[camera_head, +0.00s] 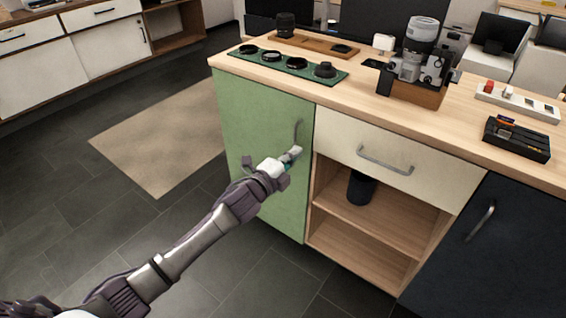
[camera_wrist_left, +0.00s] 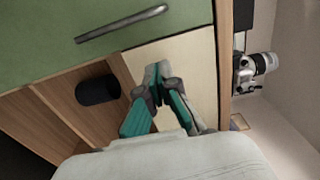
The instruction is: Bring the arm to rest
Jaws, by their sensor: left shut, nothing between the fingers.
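My left gripper (camera_head: 292,156) is in front of the green cabinet door (camera_head: 263,134), just below and left of its vertical handle (camera_head: 298,132). In the left wrist view, the fingers of my left gripper (camera_wrist_left: 158,80) meet at the tips with nothing between them. The door handle (camera_wrist_left: 122,24) shows there above the fingertips, apart from them. The door looks closed. My right gripper is in neither view.
A white drawer (camera_head: 385,155) and an open shelf with a black cylinder (camera_head: 361,187) stand to the right. A dark door (camera_head: 490,240) is farther right. Lenses on a green mat (camera_head: 335,80) and a camera (camera_head: 420,60) sit on top.

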